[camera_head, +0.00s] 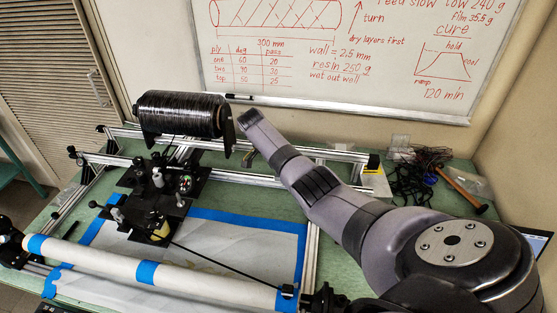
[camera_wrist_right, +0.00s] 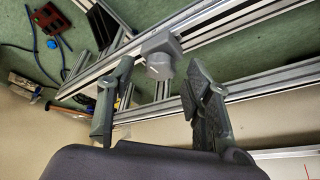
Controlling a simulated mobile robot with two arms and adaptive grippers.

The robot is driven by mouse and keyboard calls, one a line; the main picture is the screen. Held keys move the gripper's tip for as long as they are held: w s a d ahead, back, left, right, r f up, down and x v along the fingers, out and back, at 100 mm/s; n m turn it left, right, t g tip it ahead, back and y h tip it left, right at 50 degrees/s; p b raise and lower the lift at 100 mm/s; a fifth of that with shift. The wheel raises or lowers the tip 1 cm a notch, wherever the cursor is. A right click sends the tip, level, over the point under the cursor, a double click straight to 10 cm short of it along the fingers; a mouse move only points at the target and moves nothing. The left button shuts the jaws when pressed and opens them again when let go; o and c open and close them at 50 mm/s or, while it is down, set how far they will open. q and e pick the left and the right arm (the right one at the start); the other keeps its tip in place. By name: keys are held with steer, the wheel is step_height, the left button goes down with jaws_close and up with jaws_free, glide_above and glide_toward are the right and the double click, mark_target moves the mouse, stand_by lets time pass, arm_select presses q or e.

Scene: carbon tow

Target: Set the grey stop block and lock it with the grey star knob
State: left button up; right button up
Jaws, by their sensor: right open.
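In the right wrist view the grey stop block (camera_wrist_right: 161,42) sits on an aluminium rail. A rounded grey part, which looks like the star knob (camera_wrist_right: 159,67), projects from its near side. My right gripper (camera_wrist_right: 160,65) is open, with one finger to each side of the knob; no contact is visible. In the head view my right arm reaches in from the right to the back rails. It covers part of them, and I cannot make out the block or knob there. My left gripper is not in view.
A black tow spool (camera_head: 180,114) stands at the back left beside my right wrist. A pale mandrel (camera_head: 150,272) with blue tape crosses the front. Black cables (camera_head: 420,172) and a hammer (camera_head: 462,190) lie on the green table at right. The whiteboard (camera_head: 365,50) is behind.

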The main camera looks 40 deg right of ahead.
steer(key=v, duration=1.2)
steer(key=shift+s, duration=0.1)
stand_by(0.4)
